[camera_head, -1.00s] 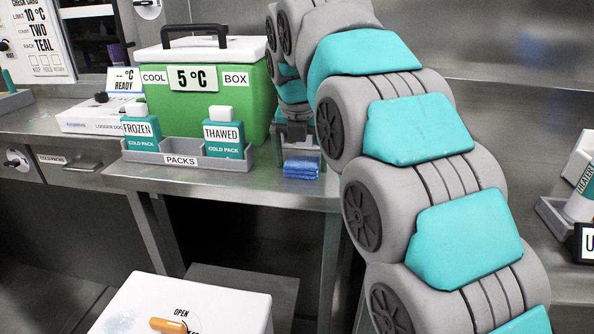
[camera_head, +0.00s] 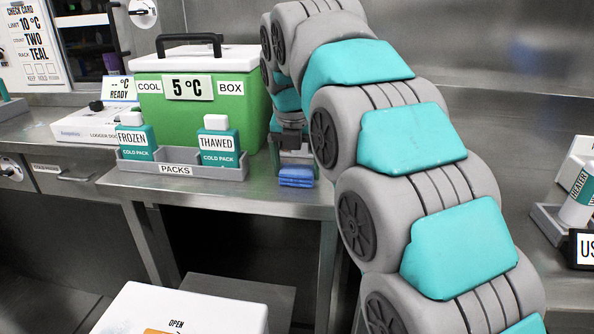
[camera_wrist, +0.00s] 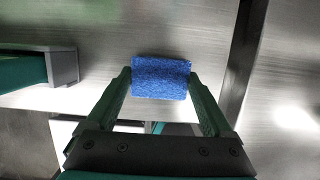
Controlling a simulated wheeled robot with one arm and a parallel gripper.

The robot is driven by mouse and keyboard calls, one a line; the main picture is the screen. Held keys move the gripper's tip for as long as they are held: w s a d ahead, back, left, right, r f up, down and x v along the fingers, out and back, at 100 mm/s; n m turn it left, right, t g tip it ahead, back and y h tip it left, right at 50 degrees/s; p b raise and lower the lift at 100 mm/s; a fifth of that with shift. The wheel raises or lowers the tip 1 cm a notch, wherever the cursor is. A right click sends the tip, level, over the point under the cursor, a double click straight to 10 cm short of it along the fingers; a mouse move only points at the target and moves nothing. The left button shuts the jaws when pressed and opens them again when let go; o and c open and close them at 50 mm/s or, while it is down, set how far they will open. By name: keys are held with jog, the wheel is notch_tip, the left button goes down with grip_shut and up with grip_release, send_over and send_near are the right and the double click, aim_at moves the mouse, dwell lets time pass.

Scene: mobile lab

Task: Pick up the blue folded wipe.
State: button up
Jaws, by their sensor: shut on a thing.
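The blue folded wipe (camera_head: 297,176) is a small flat blue stack near the front edge of the steel bench, right of the packs tray. In the wrist view the wipe (camera_wrist: 161,77) lies between the two green fingers of my gripper (camera_wrist: 160,82), which touch its left and right sides. My gripper is shut on the wipe. In the head view my gripper (camera_head: 294,158) points down at the wipe, partly hidden by my arm. I cannot tell whether the wipe is clear of the bench surface.
A grey packs tray (camera_head: 180,170) with the frozen cold pack (camera_head: 136,140) and thawed cold pack (camera_head: 217,146) stands close on the left. Behind it is the green cool box (camera_head: 190,110). A white box (camera_head: 190,308) stands lower in front. Bench (camera_head: 262,198) ahead of the tray is clear.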

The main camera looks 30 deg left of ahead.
aim_at(296, 168)
jog(key=shift+r, duration=0.2)
jog(key=shift+r, duration=1.4)
jog(key=shift+s+a+r, duration=0.1)
jog(key=shift+s+a, duration=0.05)
jog(key=shift+s, duration=0.1)
jog(key=s+a, duration=0.3)
jog(key=s, duration=0.4)
jog(key=s+a+r, duration=0.1)
jog(key=s+a, duration=0.2)
jog(key=s, duration=0.4)
jog(key=shift+s+r, duration=0.15)
jog(key=shift+r, duration=0.15)
jog(key=o, duration=0.8)
jog(key=c, duration=0.6)
jog(key=shift+a, duration=0.1)
jog(key=shift+c, duration=0.2)
